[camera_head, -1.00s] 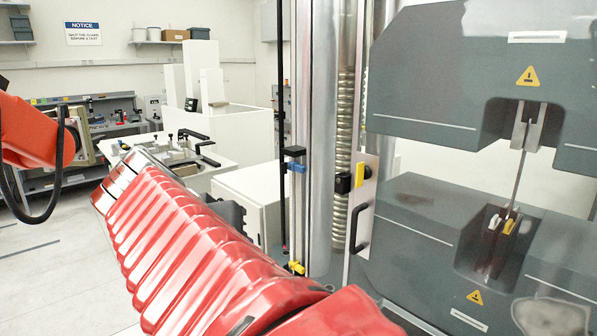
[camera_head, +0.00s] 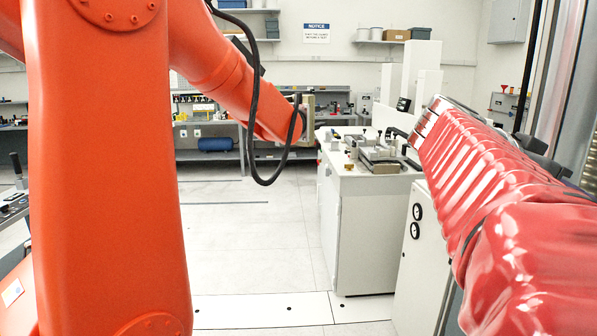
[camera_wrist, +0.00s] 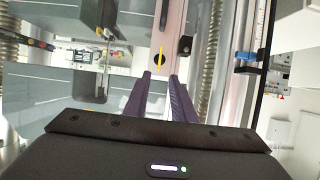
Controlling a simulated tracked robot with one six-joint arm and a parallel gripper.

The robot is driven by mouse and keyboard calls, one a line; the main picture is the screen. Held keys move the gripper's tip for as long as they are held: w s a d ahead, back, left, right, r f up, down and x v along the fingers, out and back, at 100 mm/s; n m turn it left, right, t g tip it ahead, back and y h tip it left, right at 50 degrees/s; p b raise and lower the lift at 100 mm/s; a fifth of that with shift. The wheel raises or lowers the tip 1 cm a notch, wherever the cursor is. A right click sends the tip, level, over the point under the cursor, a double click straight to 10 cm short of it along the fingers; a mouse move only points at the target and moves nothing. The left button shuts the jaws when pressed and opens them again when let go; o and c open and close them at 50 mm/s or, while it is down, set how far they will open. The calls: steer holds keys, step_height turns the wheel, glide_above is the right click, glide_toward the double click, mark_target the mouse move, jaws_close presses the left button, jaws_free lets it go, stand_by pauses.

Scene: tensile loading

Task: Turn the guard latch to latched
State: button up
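In the wrist view, the guard latch shows as a yellow bar (camera_wrist: 161,58) with a dark round spot on it. It is on a narrow pale strip of the guard edge. The yellow bar runs nearly upright in that picture. My gripper (camera_wrist: 160,76) has two purple fingers, apart and with nothing between them. The latch appears just beyond the fingertips, in line with the gap; I cannot tell the exact distance. A black block (camera_wrist: 184,45) is right of the latch. The head view now shows neither the latch nor my gripper.
The wrist view shows a blue clamp (camera_wrist: 246,56) on a column to the right. In the head view, an orange arm (camera_head: 105,170) with a hanging black cable fills the left. A white cabinet (camera_head: 362,225) carries fixtures. The floor between them is clear.

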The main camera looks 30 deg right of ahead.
steer(key=x, duration=1.3)
steer(key=shift+f, duration=0.15)
steer(key=shift+d, duration=0.1)
steer(key=shift+c, duration=0.5)
jaws_close()
